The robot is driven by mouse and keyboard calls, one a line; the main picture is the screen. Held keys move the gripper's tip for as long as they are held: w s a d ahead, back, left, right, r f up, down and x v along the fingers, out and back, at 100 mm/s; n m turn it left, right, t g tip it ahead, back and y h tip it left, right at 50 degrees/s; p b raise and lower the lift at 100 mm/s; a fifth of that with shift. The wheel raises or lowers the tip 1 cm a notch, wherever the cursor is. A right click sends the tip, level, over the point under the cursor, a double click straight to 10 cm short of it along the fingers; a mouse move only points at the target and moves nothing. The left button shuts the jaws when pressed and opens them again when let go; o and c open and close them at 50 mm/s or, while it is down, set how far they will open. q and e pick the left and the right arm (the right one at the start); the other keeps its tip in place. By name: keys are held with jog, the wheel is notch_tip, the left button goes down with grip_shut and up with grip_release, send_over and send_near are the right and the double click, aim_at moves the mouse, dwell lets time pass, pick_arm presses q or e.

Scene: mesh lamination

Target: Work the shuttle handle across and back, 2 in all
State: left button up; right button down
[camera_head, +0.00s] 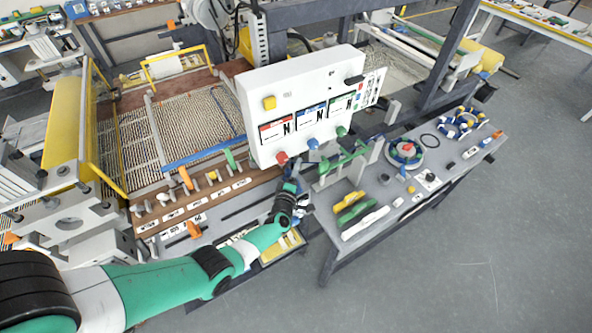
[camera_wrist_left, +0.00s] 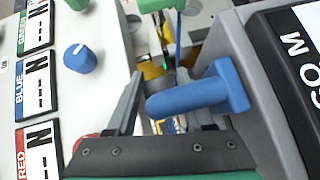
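A blue handle with a rounded grip and a square end block (camera_wrist_left: 205,92) shows in the left wrist view; I cannot tell for certain that it is the shuttle handle. It lies across the space at my left gripper (camera_wrist_left: 160,85), over the right finger, with its rounded end near the left finger. The fingers stand apart and are not visibly closed on it. In the head view my left gripper (camera_head: 290,185) is just below the white control panel (camera_head: 290,95), and its fingertips are too small to read. My right gripper is not in view.
The panel has red (camera_head: 281,158), blue (camera_head: 313,143) and green knobs close to my left gripper. A woven mesh (camera_head: 200,117) lies behind a labelled rail. To the right, a grey side table (camera_head: 400,215) holds yellow, green and white tools and coils. A dark label block (camera_wrist_left: 290,60) borders the handle.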

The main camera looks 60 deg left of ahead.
pick_arm(q)
jog(key=shift+s+d+r, duration=0.1)
jog(key=shift+r, duration=0.05)
jog(key=p+v, duration=0.5)
jog(key=v, duration=0.6)
jog(key=shift+s+d, duration=0.1)
